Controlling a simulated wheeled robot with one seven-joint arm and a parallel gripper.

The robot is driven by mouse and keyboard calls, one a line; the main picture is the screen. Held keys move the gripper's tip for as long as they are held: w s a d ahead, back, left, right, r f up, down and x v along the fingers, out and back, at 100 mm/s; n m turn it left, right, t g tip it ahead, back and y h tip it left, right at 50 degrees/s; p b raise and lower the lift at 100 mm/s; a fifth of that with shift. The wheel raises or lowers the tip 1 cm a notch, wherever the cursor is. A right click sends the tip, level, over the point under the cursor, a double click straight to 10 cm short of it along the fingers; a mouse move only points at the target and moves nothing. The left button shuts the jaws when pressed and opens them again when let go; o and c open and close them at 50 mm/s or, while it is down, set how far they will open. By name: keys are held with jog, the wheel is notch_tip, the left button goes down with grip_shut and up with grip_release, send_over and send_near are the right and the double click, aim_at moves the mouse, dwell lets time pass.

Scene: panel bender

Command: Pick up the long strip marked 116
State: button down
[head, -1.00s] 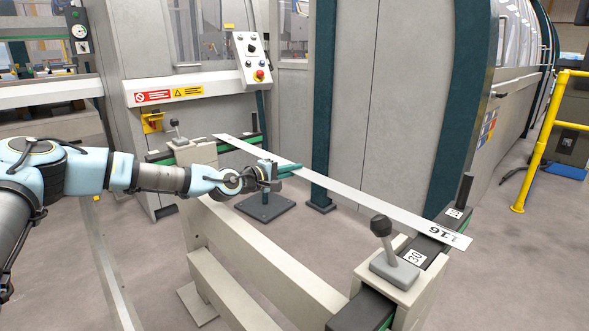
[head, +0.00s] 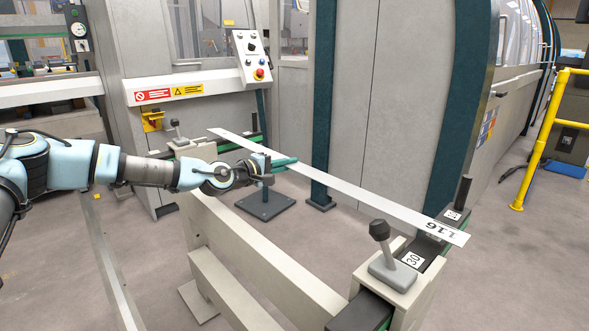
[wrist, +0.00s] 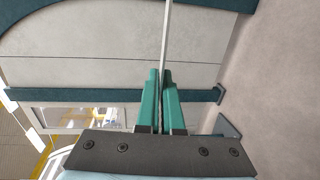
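The long pale strip (head: 370,199) marked 116 runs from the back left to the front right in the head view. Its marked end is over the black block (head: 436,231) at the front right, and its far end is near the back support. My gripper (head: 288,161) reaches it from the left, near its middle. In the wrist view the strip (wrist: 167,35) shows edge-on between the two green fingers (wrist: 160,75), which are closed onto it. The strip looks slightly raised off its supports, though the gap is hard to see.
A lever (head: 380,240) stands on the front support, and another lever (head: 176,130) is at the back. A dark upright post (head: 463,191) stands close to the strip's marked end. The grey machine cabinet (head: 400,100) is behind. A yellow rail (head: 541,150) is at right.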

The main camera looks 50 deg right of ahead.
jog(key=shift+w+a+r+p, duration=0.1)
jog(key=shift+a+r+p, duration=0.15)
jog(key=shift+a, duration=1)
jog(key=shift+w+a+r+p, duration=0.1)
jog(key=shift+a+r, duration=0.25)
jog(key=shift+a, duration=0.85)
